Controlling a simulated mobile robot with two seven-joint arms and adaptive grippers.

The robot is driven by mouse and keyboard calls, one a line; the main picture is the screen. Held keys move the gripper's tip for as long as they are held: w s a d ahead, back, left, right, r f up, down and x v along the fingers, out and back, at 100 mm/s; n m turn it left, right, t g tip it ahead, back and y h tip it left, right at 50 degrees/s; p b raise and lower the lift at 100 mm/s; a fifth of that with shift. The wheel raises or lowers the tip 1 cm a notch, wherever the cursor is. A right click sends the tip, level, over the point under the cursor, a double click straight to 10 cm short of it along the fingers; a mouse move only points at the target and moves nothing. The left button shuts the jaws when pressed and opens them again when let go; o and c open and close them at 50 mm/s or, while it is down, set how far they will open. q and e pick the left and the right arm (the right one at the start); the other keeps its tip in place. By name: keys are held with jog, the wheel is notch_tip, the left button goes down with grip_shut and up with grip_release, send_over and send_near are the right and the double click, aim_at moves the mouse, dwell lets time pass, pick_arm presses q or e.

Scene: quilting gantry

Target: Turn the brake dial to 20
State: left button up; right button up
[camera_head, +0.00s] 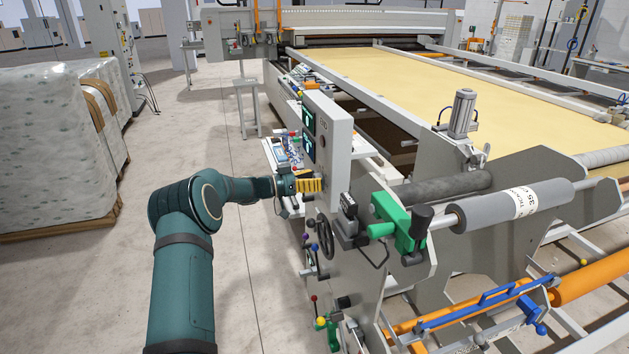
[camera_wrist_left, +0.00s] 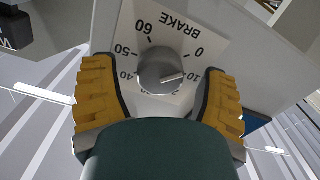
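The brake dial (camera_wrist_left: 160,72) is a round grey knob on a white scale plate marked BRAKE, with numbers from 0 to 60. Its light pointer line points at about the 10 mark. My left gripper (camera_wrist_left: 158,76) has its yellow-padded fingers on either side of the dial, with a visible gap on each side. It is open and holds nothing. In the head view my left gripper (camera_head: 308,185) is at the near side of the grey control box (camera_head: 334,150), and the dial is hidden there. My right gripper is not in view.
A black handwheel (camera_head: 325,238) and a green clamp-like part (camera_head: 395,222) sit just right of and below my left gripper. Wrapped pallets (camera_head: 55,145) stand at the left. The floor between them and the machine is clear.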

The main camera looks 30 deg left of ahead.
pick_arm(q)
jog(key=c, duration=1.1)
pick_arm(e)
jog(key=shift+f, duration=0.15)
pick_arm(q)
jog(key=m+b, duration=0.3)
jog(key=m, duration=0.2)
jog(key=shift+d+f+b, duration=0.1)
jog(key=shift+b, duration=0.2)
jog(key=m+b, duration=0.4)
jog(key=m, duration=0.2)
jog(key=shift+s+m, duration=0.1)
jog(key=shift+m, duration=0.2)
jog(key=m+b, duration=0.3)
jog(key=m, duration=0.1)
jog(key=shift+f, duration=0.1)
jog(key=shift+m+b, duration=0.95)
jog(key=shift+m, duration=0.05)
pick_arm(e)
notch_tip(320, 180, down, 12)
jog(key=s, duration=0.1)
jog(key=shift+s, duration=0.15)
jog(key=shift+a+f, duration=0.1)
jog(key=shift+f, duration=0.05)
